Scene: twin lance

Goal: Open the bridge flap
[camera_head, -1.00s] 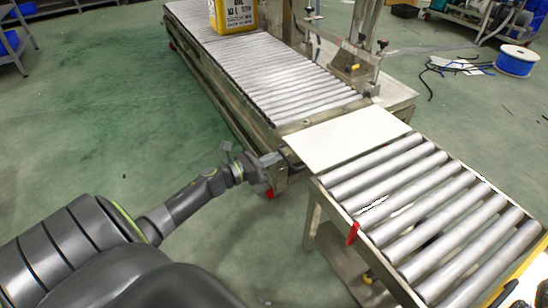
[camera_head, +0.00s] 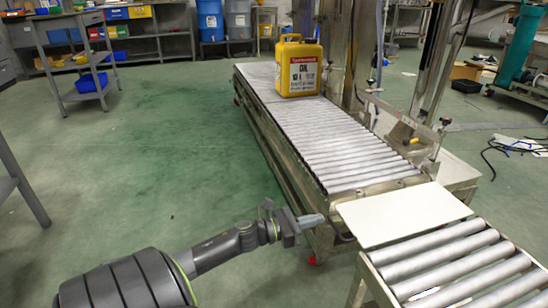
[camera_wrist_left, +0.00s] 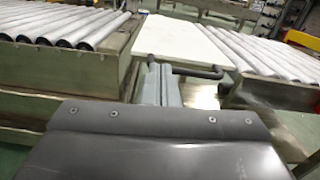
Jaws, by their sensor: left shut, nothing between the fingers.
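The bridge flap is a flat white plate (camera_head: 402,214) that lies level between the long roller conveyor and the near roller conveyor in the head view. It also shows in the left wrist view (camera_wrist_left: 180,42), with a dark bar handle (camera_wrist_left: 198,72) at its near edge. My left gripper (camera_head: 318,219) is shut and empty, close beside the flap's left edge. In the wrist view its fingers (camera_wrist_left: 159,84) point at the flap's near edge, next to the handle. I cannot tell whether they touch it. My right gripper is not in view.
A yellow oil can (camera_head: 300,68) stands on the long roller conveyor (camera_head: 335,140). The near roller conveyor (camera_head: 455,265) lies at lower right. Shelves and bins (camera_head: 140,30) stand at the back left. The green floor left of the conveyor is clear.

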